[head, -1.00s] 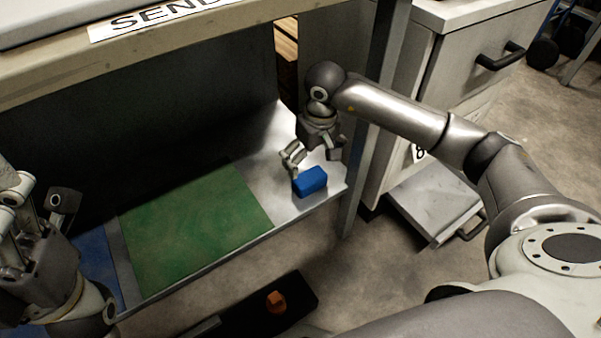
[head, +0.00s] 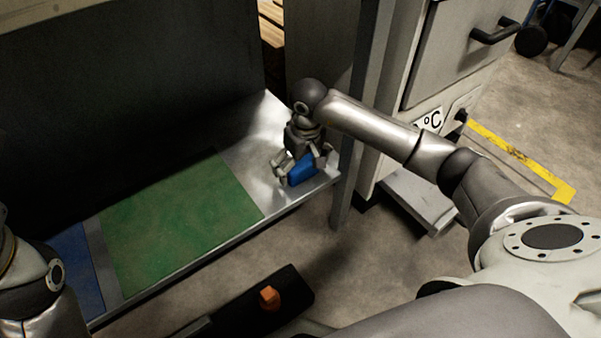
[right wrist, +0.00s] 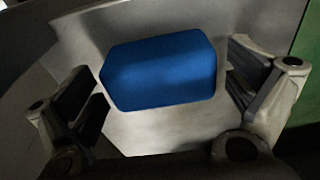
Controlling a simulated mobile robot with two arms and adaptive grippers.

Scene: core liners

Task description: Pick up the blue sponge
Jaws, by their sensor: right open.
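The blue sponge (head: 301,170) lies on the bare metal part of the low shelf (head: 262,125), near its right end. My right gripper (head: 299,166) is open and down at the sponge, with a finger on either side of it. In the right wrist view the sponge (right wrist: 160,72) lies between the two spread fingers, with a gap visible on each side. My left arm shows at the left edge of the head view; its gripper is not in view.
A green mat (head: 180,220) and a blue mat (head: 75,270) lie on the shelf to the left. A metal post (head: 358,130) stands close to the right of my right gripper. A grey drawer cabinet (head: 450,60) is beyond it.

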